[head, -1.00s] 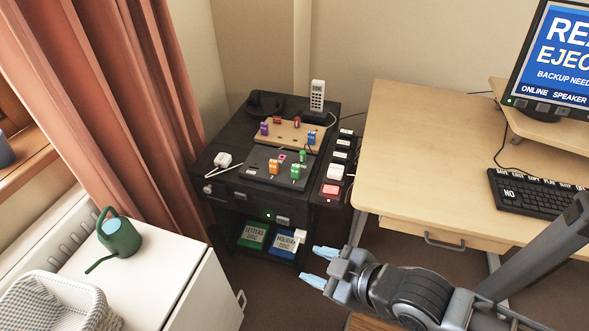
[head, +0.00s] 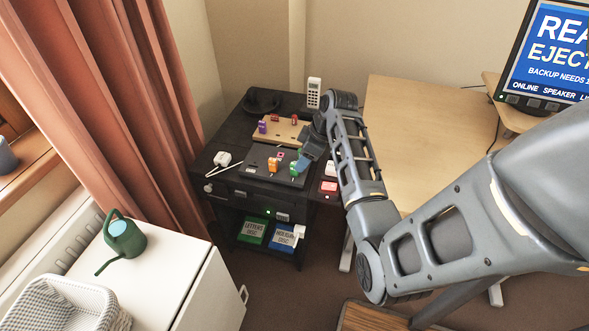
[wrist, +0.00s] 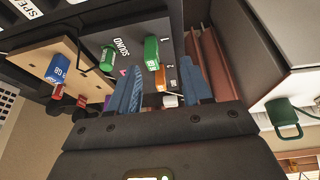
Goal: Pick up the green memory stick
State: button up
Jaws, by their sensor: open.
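A green memory stick (wrist: 152,52) with a pale label stands on the dark panel, between my two blue fingertips as the wrist view looks. An orange stick (wrist: 159,78) is close beside the labelled green one and shows in the head view (head: 273,164). My gripper (wrist: 162,66) is open and empty, over the panel; contact cannot be told.
A wooden board (head: 272,133) behind the panel holds purple, red and blue (wrist: 57,68) sticks. A white handset (head: 314,92) stands at the back. A strip with a red button (head: 329,186) lies to the right, near my arm. The pale desk (head: 395,110) is beyond.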

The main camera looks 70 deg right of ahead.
aim_at(294, 164)
jog(key=shift+w+d+p+x, duration=0.1)
jog(key=shift+w+d+x, duration=0.1)
jog(key=shift+x, duration=0.95)
jog(key=shift+w+d+p+x, duration=0.1)
jog(key=shift+d+x, duration=0.15)
jog(key=shift+x, duration=0.85)
jog(key=shift+w+d+p+x, duration=0.1)
jog(key=shift+w+d+x, duration=0.1)
jog(key=shift+x, duration=0.95)
jog(key=shift+r, duration=0.2)
grip_shut()
